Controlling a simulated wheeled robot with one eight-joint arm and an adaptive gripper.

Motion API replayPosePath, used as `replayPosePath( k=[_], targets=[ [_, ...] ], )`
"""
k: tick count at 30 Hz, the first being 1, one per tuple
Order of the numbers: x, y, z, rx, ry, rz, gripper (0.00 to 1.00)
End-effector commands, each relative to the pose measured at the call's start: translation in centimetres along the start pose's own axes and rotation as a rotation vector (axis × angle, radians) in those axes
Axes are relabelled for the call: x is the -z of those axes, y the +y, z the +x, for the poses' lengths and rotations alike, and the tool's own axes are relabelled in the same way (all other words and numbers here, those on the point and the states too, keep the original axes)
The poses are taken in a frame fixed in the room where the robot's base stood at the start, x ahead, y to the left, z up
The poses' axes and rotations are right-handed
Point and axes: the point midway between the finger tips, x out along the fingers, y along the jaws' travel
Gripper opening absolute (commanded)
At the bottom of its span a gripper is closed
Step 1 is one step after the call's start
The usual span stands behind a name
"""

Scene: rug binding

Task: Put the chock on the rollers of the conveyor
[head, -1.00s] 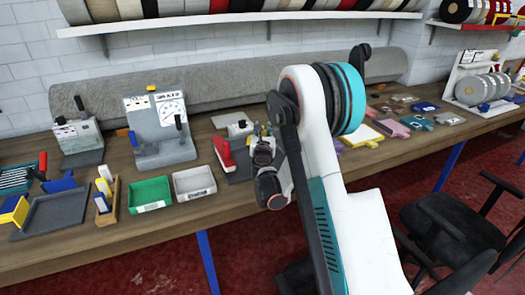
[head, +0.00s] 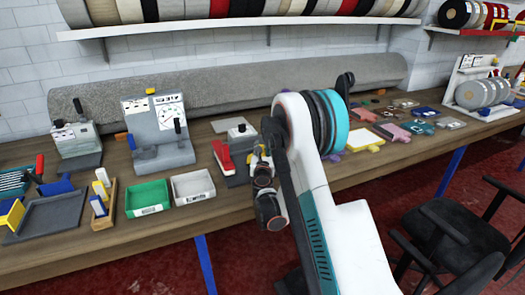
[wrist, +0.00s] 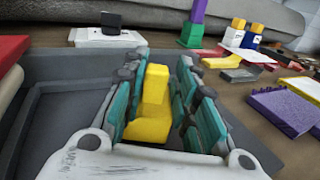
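A yellow stepped block, which looks like the chock (wrist: 155,98), stands between the fingers of my gripper (wrist: 160,95) in the wrist view. The teal-padded fingers are on both sides of it, with a narrow gap showing at its right side, so the gripper looks open around it. Below is a dark grey tray (wrist: 62,98). In the head view my gripper (head: 262,158) is low over the bench, and my arm hides the block. A slatted teal piece (head: 12,183) at the far left edge may be the roller conveyor; it is partly cut off.
A red tool (head: 222,157) lies left of my gripper. White (head: 193,185) and green (head: 148,198) bins, a wooden holder (head: 105,207) and an empty grey tray (head: 45,218) line the bench's front. A grey gauge stand (head: 158,132) rises behind. Several small items lie right.

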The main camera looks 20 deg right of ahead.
Motion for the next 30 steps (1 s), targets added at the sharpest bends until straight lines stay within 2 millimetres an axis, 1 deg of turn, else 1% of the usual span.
replayPosePath(
  k=[1,2,3,11,15,17,20,25,27,30],
  targets=[
    [0.1,0.0,0.0,0.0,0.0,0.001,0.37],
    [0.0,0.0,0.0,0.0,0.0,0.001,0.44],
    [0.0,0.0,0.0,0.0,0.0,0.001,0.47],
    [0.0,0.0,0.0,0.0,0.0,0.001,0.47],
    [-0.3,0.0,0.0,0.0,0.0,0.001,0.47],
    [-0.3,0.1,-0.7,0.0,0.0,0.001,0.47],
    [-0.3,0.1,-2.3,-0.001,0.0,0.001,0.47],
    [-0.4,0.1,-6.1,-0.001,0.0,0.001,0.47],
    [0.0,0.1,-7.7,-0.001,0.0,0.0,0.47],
    [0.2,0.0,-9.6,-0.001,0.0,0.001,0.47]
  ],
)
